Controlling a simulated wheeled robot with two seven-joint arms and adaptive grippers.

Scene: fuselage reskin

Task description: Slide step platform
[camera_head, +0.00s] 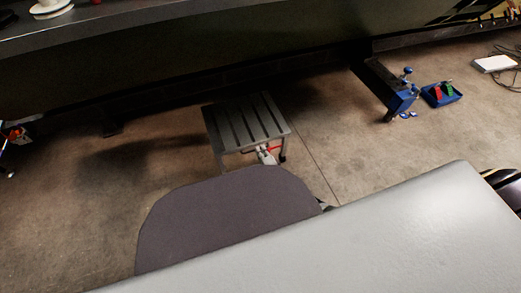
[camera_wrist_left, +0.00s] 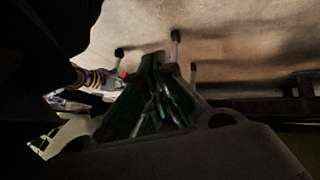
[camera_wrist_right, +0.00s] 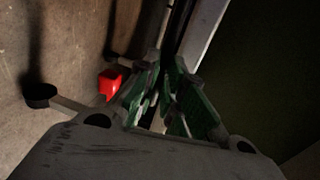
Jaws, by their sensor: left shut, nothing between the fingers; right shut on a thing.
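The step platform (camera_head: 246,124) is a grey metal step with a slatted top and thin legs, standing on the floor at mid picture. My right gripper (camera_head: 266,152) is at its near right side, beside a red part. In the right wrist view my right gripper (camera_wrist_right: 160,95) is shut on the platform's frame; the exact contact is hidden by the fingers. The red part (camera_wrist_right: 110,83) is left of the fingers. My left gripper (camera_wrist_left: 155,90) is shut and empty in the left wrist view, near platform legs (camera_wrist_left: 176,50). It is hidden in the head view.
A long dark structure (camera_head: 170,60) runs across behind the platform. A blue-ended dark stand (camera_head: 392,95) and a blue bin (camera_head: 441,95) with red and green items are at right. A white box (camera_head: 494,63) lies farther right. Bare concrete floor (camera_head: 340,150) is clear right of the platform.

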